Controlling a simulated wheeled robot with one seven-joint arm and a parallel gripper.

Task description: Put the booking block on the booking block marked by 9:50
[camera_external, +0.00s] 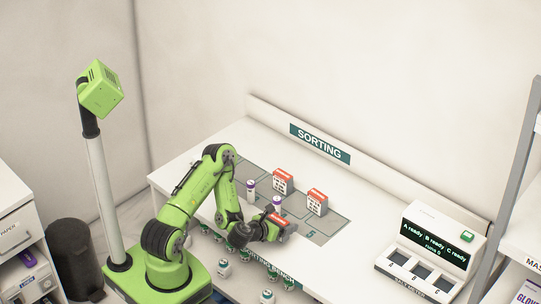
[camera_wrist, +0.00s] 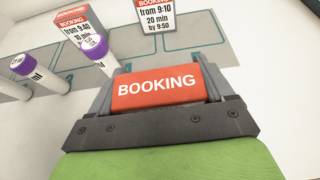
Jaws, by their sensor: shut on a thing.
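My gripper (camera_external: 285,227) is shut on a red-topped booking block (camera_wrist: 158,91), held over the near part of the sorting mat. Its red BOOKING top faces the wrist camera; its printed face is hidden. The booking block marked "from 9:10, 20 min, by 9:50" (camera_wrist: 160,20) stands upright ahead of my gripper, apart from the held block. In the external view it appears to be the right-hand standing block (camera_external: 317,202). Another booking block, marked "from 9:40" (camera_wrist: 70,20), stands to its left (camera_external: 283,181); its lower print is partly covered by a tube.
Purple-capped tubes (camera_wrist: 97,48) (camera_wrist: 24,65) stand left of my gripper. The grey mat (camera_external: 335,225) has outlined spaces, with bare room around the right block. A SORTING sign (camera_external: 319,143) is behind. Several small bottles (camera_external: 224,269) stand in front; a display device (camera_external: 430,250) is at right.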

